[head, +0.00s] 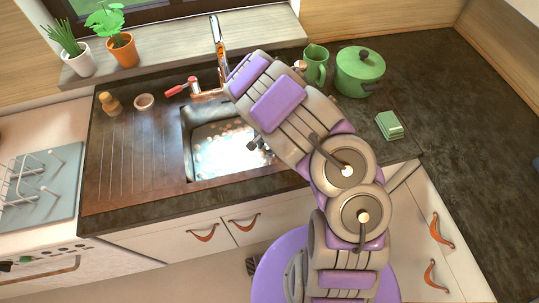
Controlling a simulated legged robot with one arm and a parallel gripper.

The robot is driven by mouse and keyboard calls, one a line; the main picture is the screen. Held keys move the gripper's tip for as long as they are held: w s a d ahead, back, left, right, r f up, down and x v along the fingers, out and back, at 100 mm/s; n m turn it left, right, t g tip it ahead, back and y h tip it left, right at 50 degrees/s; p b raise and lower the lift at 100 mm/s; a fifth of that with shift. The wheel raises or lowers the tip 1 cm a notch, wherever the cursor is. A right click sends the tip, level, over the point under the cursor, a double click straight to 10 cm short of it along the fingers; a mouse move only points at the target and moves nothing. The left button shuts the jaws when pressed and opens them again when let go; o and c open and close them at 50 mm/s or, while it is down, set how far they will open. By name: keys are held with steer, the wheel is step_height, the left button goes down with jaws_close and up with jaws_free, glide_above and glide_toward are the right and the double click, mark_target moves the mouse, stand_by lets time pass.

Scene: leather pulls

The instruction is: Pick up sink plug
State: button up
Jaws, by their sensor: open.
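I cannot make out a sink plug for certain. A small round pinkish piece (144,101) lies on the counter left of the sink, but I cannot tell whether it is the plug. The metal sink (215,150) is bright with white, foam-like spots, and its right part is hidden behind my arm. My gripper (260,147) shows only as a small dark part beside my arm, over the right side of the sink. It is open, and I see nothing held in it.
A tap (218,45) rises behind the sink, with a red-handled item (180,88) beside it. A wooden item (109,103) stands at left. A green pot (360,71), green jug (316,64) and green sponges (389,126) are at right. The dark right counter is clear.

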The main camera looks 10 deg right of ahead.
step_height(320, 180, down, 2)
steer(key=shift+a+f, duration=0.15)
steer(key=shift+f, duration=0.1)
steer(key=shift+c, duration=0.5)
steer(key=c, duration=1.1)
